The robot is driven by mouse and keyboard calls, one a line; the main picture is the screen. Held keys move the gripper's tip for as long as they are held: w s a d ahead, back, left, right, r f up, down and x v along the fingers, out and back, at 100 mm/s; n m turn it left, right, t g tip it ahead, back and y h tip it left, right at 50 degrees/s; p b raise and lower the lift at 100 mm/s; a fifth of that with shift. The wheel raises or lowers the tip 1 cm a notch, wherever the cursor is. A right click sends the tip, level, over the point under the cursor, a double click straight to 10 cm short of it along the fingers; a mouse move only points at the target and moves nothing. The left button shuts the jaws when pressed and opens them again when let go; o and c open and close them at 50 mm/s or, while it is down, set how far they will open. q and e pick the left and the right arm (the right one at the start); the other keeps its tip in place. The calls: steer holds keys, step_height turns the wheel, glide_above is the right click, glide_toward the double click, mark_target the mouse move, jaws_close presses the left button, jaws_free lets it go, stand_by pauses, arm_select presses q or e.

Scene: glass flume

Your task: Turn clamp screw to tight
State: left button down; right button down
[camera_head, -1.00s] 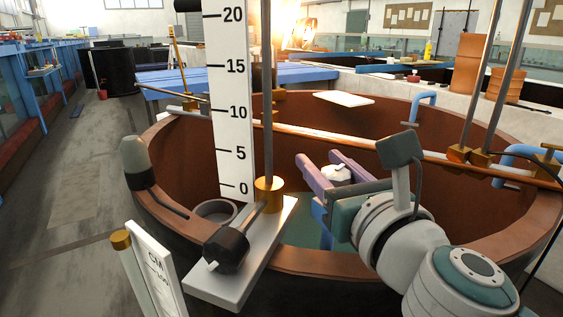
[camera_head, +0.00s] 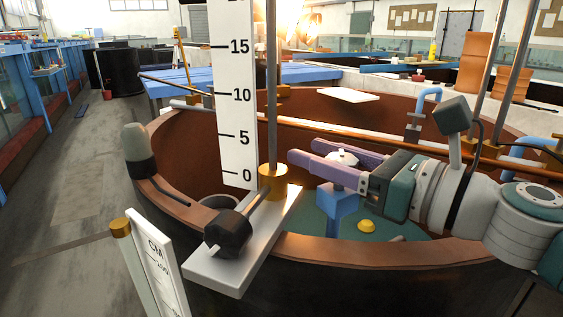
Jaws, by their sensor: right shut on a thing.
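My right gripper (camera_head: 338,165) has two purple fingers, one on each side of a small white-topped knob (camera_head: 343,158). It is shut on this knob, which sits on top of a blue post (camera_head: 338,206) inside the round tank. I take the knob to be the clamp screw, but its lower part is hidden by the near finger. A black knob (camera_head: 228,235) on a thin rod beside a brass collar (camera_head: 272,181) stands at the near rim, apart from the gripper. My left gripper is not in view.
The white scale (camera_head: 236,120) and a metal rod (camera_head: 271,100) rise left of my gripper. The brown tank rim (camera_head: 385,251) curves in front. A yellow piece (camera_head: 366,226) lies on the tank's green floor. A copper-coloured rail (camera_head: 400,142) crosses behind the gripper.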

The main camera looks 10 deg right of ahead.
steer(key=shift+s+a+n+g+y+b, duration=0.2)
steer(key=shift+s+n+g+y+b, duration=0.2)
steer(key=shift+n+g+y+b, duration=1.3)
steer(key=shift+s+a+n+g+y+b, duration=0.15)
steer(key=shift+s+n+g+y+b, duration=0.35)
steer(key=shift+n+g+b, duration=2.15)
steer(key=shift+s+a+n+g+y+b, duration=0.25)
steer(key=shift+n+g+y+b, duration=0.85)
steer(key=shift+g+b, duration=2.35)
steer(key=shift+m+t+b, duration=0.25)
steer(key=shift+t+b, duration=0.4)
steer(key=shift+t, duration=0.05)
steer(key=shift+c, duration=1.9)
jaws_free()
